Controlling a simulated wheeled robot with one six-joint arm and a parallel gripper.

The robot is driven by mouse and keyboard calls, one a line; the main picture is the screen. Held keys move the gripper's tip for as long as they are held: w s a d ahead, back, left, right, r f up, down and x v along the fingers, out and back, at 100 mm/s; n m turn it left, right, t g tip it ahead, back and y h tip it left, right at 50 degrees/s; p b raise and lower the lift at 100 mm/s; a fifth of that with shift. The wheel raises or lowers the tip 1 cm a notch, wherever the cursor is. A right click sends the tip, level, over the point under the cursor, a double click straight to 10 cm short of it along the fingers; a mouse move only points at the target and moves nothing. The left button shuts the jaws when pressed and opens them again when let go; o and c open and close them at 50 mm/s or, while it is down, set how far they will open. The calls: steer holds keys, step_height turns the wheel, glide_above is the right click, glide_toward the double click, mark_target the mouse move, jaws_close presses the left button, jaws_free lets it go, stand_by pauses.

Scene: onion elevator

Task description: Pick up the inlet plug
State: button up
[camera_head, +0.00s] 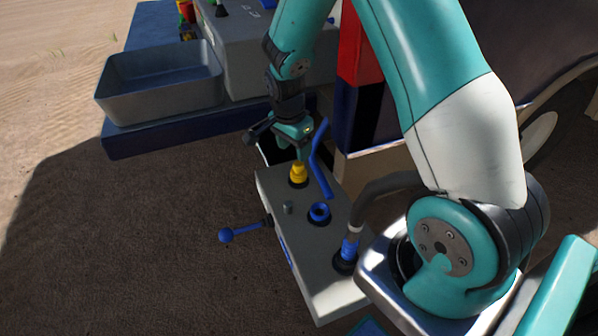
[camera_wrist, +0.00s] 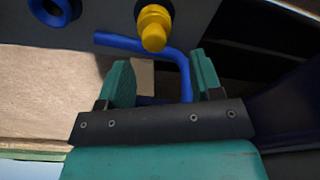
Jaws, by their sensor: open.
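The yellow plug (camera_head: 298,174), which I take as the inlet plug, stands in a dark round port at the far end of the grey box. It also shows in the wrist view (camera_wrist: 154,27), at the top, beyond my fingertips. My gripper (camera_head: 297,150) is just above the yellow plug in the head view. In the wrist view its two teal fingers (camera_wrist: 162,74) are apart with nothing held between them. The head view does not show clearly whether a finger touches the plug.
The grey box (camera_head: 300,245) also carries an open blue ring port (camera_head: 319,213), a blue hose fitting (camera_head: 350,248) and a blue-knobbed lever (camera_head: 226,235). A bent blue handle (camera_head: 320,160) rises close beside my gripper. A metal bin (camera_head: 160,85) stands at upper left. Ground at left is clear.

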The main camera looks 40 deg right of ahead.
mark_target(299, 165)
steer(key=shift+s+d+f, duration=0.1)
steer(key=shift+d+f, duration=0.05)
steer(key=shift+f, duration=0.85)
steer(key=shift+s+d+f, duration=0.1)
steer(key=shift+f, duration=0.9)
steer(key=shift+s+d+f, duration=0.1)
steer(key=shift+d+f, duration=0.05)
steer(key=shift+f, duration=0.85)
steer(key=c, duration=1)
steer(key=shift+r, duration=0.1)
